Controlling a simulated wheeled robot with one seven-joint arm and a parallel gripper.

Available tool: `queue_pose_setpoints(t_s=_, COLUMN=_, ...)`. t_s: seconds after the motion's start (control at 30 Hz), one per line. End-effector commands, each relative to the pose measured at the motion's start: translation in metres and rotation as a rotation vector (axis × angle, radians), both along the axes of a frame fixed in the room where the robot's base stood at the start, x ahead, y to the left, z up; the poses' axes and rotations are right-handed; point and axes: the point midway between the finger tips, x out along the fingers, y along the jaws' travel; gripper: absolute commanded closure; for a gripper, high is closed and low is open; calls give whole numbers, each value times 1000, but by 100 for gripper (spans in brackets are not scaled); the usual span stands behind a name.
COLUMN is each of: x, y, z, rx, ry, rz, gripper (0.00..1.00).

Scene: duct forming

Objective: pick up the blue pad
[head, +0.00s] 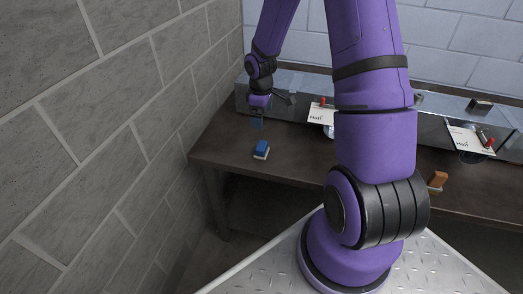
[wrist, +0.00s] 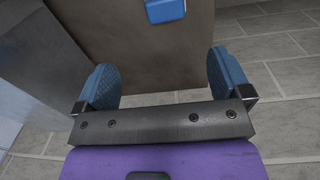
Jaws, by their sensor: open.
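The blue pad (head: 262,149) is a small block with a blue top and a pale lower edge. It lies on the brown workbench (head: 300,157) near its left end. It also shows in the wrist view (wrist: 165,10), cut off by the top edge, beyond my fingertips. My gripper (head: 257,123) hangs above the bench, behind the pad in the head view and apart from it. In the wrist view its two blue fingers (wrist: 162,78) are wide apart with nothing between them.
A grey metal duct (head: 290,106) runs along the back of the bench. White cards with red-handled items (head: 470,138) sit on it. An orange-brown object (head: 437,182) stands on the bench at right. A block wall (head: 110,120) rises close on the left. The bench around the pad is clear.

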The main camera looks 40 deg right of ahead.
Motion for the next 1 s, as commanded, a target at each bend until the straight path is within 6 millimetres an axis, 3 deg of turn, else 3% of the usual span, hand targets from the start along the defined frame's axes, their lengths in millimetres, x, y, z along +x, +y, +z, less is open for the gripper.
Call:
queue_pose_setpoints(t_s=0.1, x=1, y=-4, z=-25, rx=22, ry=16, rz=24, gripper=4)
queue_pose_setpoints(t_s=0.53, x=2, y=-4, z=-78, rx=34, ry=24, rz=43, gripper=4)
queue_pose_setpoints(t_s=0.87, x=1, y=-3, z=-102, rx=33, ry=21, rz=42, gripper=4)
queue_pose_setpoints(t_s=1.0, x=-2, y=2, z=-123, rx=34, ry=24, rz=43, gripper=4)
